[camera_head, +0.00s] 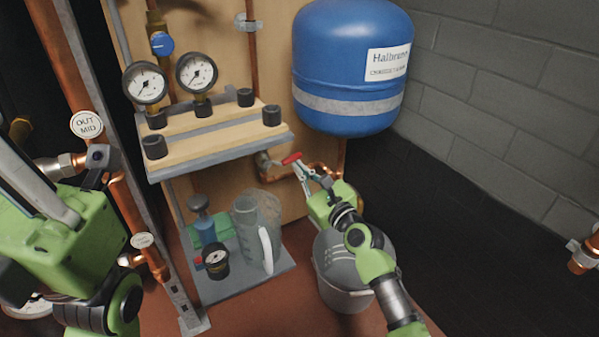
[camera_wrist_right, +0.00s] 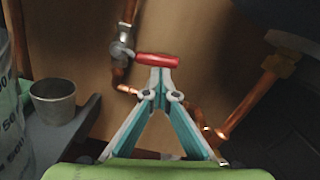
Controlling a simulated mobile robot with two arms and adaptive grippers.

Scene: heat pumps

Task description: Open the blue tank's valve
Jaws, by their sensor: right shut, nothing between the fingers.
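The blue tank (camera_head: 345,65) hangs on the wooden panel at the upper middle of the head view. Below it, a valve with a red handle (camera_head: 291,158) sits on copper piping. In the right wrist view the red handle (camera_wrist_right: 157,60) lies crosswise to the vertical pipe, to the right of the metal valve body (camera_wrist_right: 122,52). My right gripper (camera_head: 299,165) is shut and empty, its tips (camera_wrist_right: 164,78) right at the handle's near side; I cannot tell whether they touch. My left gripper (camera_head: 35,190) is at the left edge, partly cut off; its jaws are unclear.
A shelf (camera_head: 215,150) with two gauges stands left of the valve. A lower grey tray (camera_head: 245,285) holds a clear jug (camera_head: 250,225) and small items. A grey block wall (camera_head: 480,95) is at right.

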